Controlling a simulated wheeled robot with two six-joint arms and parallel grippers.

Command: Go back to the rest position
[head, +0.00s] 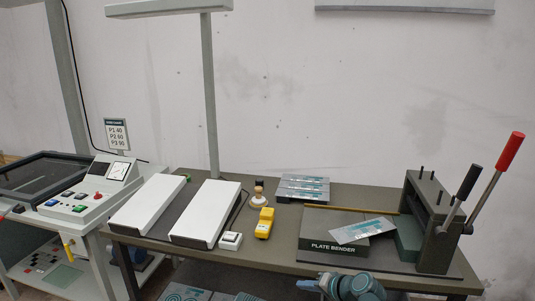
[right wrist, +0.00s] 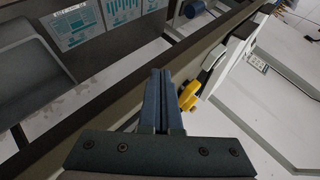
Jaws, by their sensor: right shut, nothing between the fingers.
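My right gripper (head: 310,284) shows at the bottom of the head view, in front of the bench's front edge and below the plate bender. In the right wrist view its two blue fingers (right wrist: 160,88) lie side by side, shut and empty. They touch nothing that I can see. My left gripper is in neither view. The plate bender (head: 334,247) stands on the right of the brown bench (head: 285,243), with a printed metal plate (head: 362,230) lying tilted on top of it.
A lever press with a red-handled lever (head: 507,152) and a black one stands at the bench's right. A stack of plates (head: 303,188), a yellow device (head: 264,223) and two white sloped boxes (head: 205,214) are on the bench. A control console (head: 93,190) stands left. Printed plates (right wrist: 75,24) lie on a lower shelf.

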